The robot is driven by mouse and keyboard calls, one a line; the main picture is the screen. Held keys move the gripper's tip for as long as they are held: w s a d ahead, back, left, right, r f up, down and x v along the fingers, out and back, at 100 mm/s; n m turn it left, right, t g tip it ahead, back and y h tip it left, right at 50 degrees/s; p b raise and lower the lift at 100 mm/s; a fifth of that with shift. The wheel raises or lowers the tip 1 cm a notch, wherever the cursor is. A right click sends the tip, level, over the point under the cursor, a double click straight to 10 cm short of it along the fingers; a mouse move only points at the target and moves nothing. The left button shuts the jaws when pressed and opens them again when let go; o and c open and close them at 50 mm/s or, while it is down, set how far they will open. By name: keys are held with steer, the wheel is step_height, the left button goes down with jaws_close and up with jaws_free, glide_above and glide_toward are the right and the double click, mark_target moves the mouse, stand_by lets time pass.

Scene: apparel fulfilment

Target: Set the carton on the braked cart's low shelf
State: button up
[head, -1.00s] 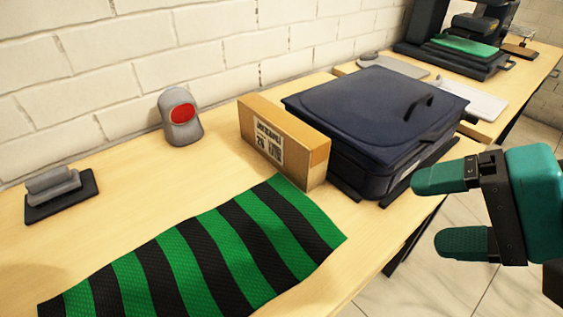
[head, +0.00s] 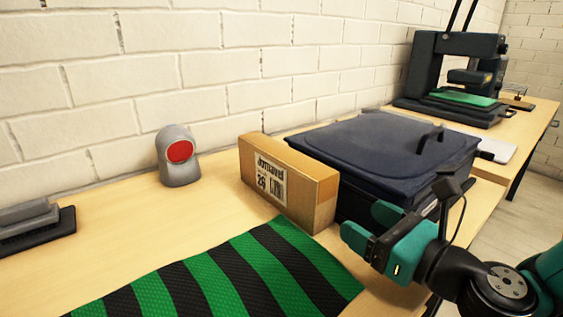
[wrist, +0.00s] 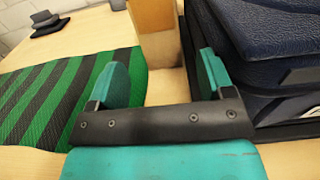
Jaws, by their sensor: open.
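The carton (head: 288,182) is a tan cardboard box with a printed label. It stands upright on its narrow side on the wooden table, between a striped cloth and a dark blue case. My gripper (head: 366,228) is open and empty, just in front of the carton's near end. In the wrist view the carton (wrist: 155,30) rises beyond and between the two teal fingertips of my gripper (wrist: 163,75), apart from them. The braked cart and its low shelf are not in view.
The dark blue case (head: 395,160) stands close along the carton's right side. The green and black striped cloth (head: 225,275) lies to its left. A grey device with a red face (head: 178,155) stands near the wall. A press machine (head: 458,80) is at the back right.

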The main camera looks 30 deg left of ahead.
mark_target(327, 197)
steer(key=p+x, duration=0.2)
steer(key=p, duration=0.1)
steer(key=p+x, duration=0.2)
steer(key=shift+r, duration=0.35)
steer(key=shift+f+p+x, duration=0.25)
steer(key=shift+p+x, duration=0.65)
steer(key=shift+x, duration=0.15)
steer(key=p+x, duration=0.2)
steer(key=x, duration=0.3)
steer(key=shift+s+r, duration=0.15)
steer(key=shift+s, duration=0.05)
steer(key=shift+w+a, duration=0.15)
steer(key=shift+a, duration=0.05)
steer(key=c, duration=1.1)
